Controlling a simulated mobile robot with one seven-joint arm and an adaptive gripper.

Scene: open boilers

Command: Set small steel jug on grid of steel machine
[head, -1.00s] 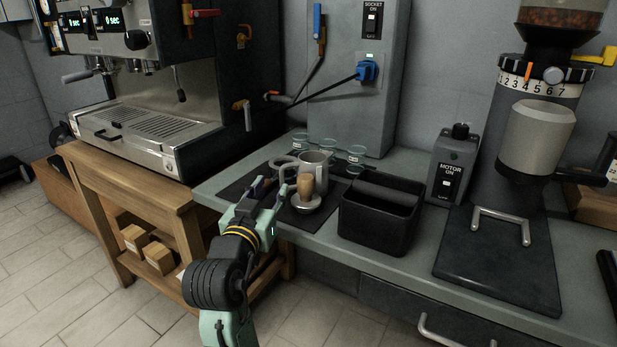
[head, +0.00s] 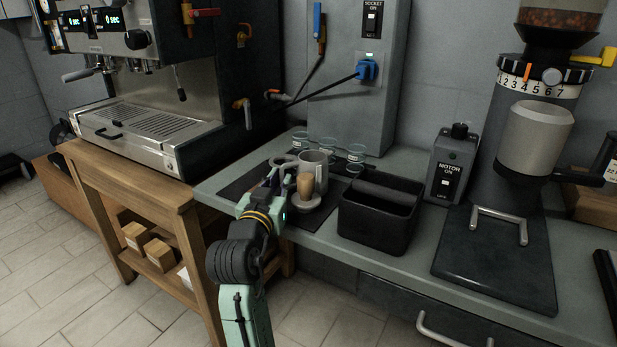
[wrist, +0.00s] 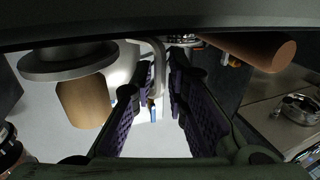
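A grey steel jug (head: 318,170) stands upright on the dark mat on the counter, its handle side toward my gripper. A second loop, perhaps of another vessel, shows just behind it at the left. My gripper (head: 277,184) is beside the jug's left side, low over the mat. In the wrist view my gripper (wrist: 163,80) is open, its purple-padded fingers apart, with a pale curved handle (wrist: 158,58) between or just beyond the tips. Contact cannot be told. The steel machine (head: 165,75) stands at the left, its slotted grid (head: 150,122) bare.
A tamper with a wooden handle (head: 305,186) stands close in front of the jug; it also shows in the wrist view (wrist: 84,102). Several small glasses (head: 328,146) stand behind. A black bin (head: 380,222) is to the right.

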